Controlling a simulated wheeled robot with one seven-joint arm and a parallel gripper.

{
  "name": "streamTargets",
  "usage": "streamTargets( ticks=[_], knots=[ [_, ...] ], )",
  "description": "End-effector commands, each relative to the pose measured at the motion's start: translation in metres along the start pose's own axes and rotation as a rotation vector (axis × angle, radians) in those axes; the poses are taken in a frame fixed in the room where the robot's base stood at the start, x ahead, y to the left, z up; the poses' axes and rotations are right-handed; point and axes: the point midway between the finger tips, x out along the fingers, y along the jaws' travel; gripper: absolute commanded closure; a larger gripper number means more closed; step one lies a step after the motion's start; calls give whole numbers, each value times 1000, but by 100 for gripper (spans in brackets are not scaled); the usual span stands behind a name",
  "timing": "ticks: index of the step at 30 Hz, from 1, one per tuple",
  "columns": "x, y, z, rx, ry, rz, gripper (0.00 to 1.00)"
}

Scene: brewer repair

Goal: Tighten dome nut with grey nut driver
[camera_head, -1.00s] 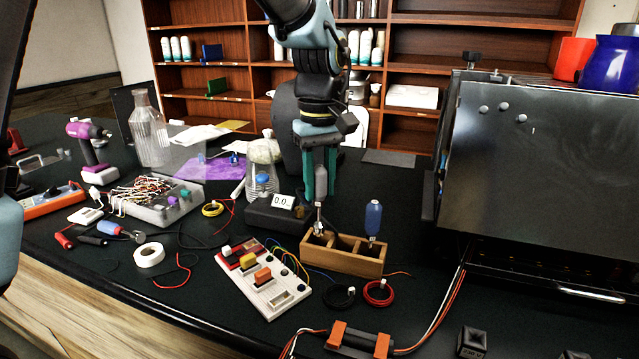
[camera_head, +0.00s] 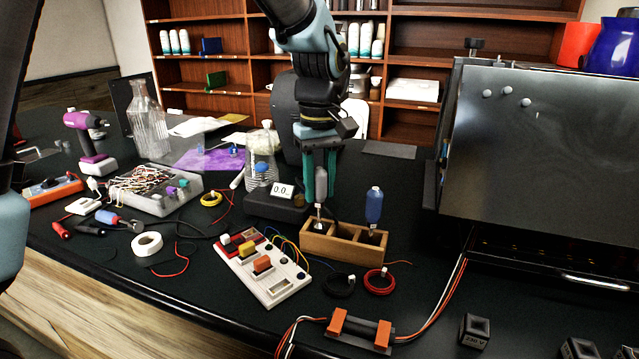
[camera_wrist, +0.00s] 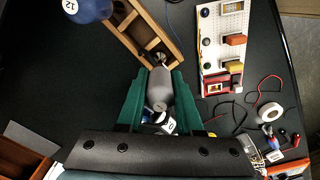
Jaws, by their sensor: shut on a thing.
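My gripper (camera_head: 318,178) has its green fingers shut on the grey nut driver (camera_head: 320,184). The driver is upright, handle between the fingers, over the left end of a wooden box (camera_head: 345,251). Its thin metal shaft points down into the left compartment; whether the tip touches the bottom is unclear. In the wrist view the grey handle (camera_wrist: 160,90) shows between the fingers, beside the box (camera_wrist: 139,29). Several small pale round knobs sit on the grey panel (camera_head: 560,150) of the machine at right. I cannot tell whether one is the dome nut.
A blue driver (camera_head: 374,207) stands in the box's right part. A white breadboard (camera_head: 262,270), black and red wire coils and a small black display unit (camera_head: 275,205) lie around the box. A glass flask (camera_head: 262,165) stands behind left. Bare black bench lies between box and machine.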

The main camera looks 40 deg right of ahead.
Motion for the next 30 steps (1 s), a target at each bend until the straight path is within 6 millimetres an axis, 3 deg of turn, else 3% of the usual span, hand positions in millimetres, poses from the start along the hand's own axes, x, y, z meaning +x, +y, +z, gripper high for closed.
streamTargets(
  ticks=[15,24,25,30],
  knots=[
    [18,0,0,0,-1,-1,100],
    [18,0,0,0,0,0,100],
    [18,0,0,0,0,0,62],
    [18,0,0,0,0,0,43]
  ],
)
